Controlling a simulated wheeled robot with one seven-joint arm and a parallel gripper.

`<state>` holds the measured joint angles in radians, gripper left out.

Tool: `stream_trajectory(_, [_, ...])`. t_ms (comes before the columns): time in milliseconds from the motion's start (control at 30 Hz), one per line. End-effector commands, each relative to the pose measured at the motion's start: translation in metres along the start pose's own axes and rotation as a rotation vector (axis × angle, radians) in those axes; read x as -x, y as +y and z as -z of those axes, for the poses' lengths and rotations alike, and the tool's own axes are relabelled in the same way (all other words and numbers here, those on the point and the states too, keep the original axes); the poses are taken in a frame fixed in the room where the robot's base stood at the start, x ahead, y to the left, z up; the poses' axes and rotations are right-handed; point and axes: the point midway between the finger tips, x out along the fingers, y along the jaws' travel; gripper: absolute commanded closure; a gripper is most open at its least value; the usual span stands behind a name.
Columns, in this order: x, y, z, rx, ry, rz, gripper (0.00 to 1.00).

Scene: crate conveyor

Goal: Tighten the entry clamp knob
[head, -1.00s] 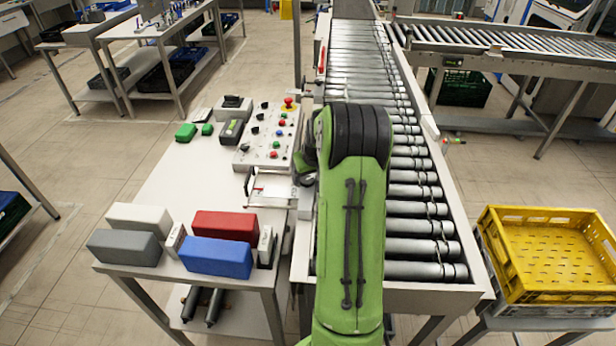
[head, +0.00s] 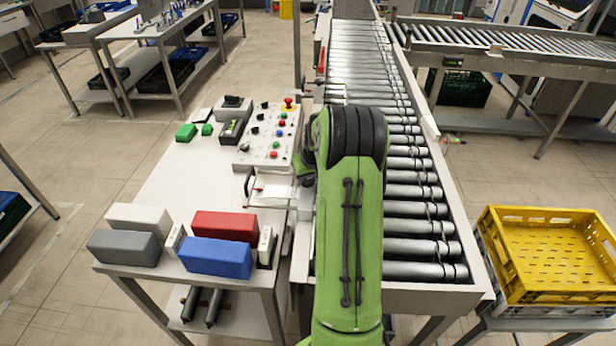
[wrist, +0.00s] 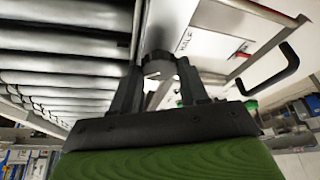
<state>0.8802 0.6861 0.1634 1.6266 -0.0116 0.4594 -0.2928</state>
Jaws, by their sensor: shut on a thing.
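The entry clamp knob (wrist: 157,62) is a dark, ridged round knob at the top middle of the wrist view, beside the conveyor's side rail. My gripper (wrist: 159,72) has its two dark fingers on either side of the knob and is shut on it. Part of the knob is hidden between the fingers. In the head view my green arm covers the knob and most of the gripper, at the left edge of the roller conveyor (head: 405,190).
A control panel (head: 253,150) with buttons stands left of the arm. A white plate with a black handle (wrist: 275,75) sits close to the gripper. Red (head: 226,226) and blue (head: 215,257) blocks lie on the table. A yellow crate (head: 545,213) stands at right.

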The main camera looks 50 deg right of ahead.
Motion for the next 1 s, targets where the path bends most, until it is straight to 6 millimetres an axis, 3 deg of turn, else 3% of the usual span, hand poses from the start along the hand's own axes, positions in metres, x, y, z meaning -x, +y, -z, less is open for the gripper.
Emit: stream_trajectory(1000, [-0.0004, -0.0053, 0.0023, -0.556, 0.003, -0.231, 0.87])
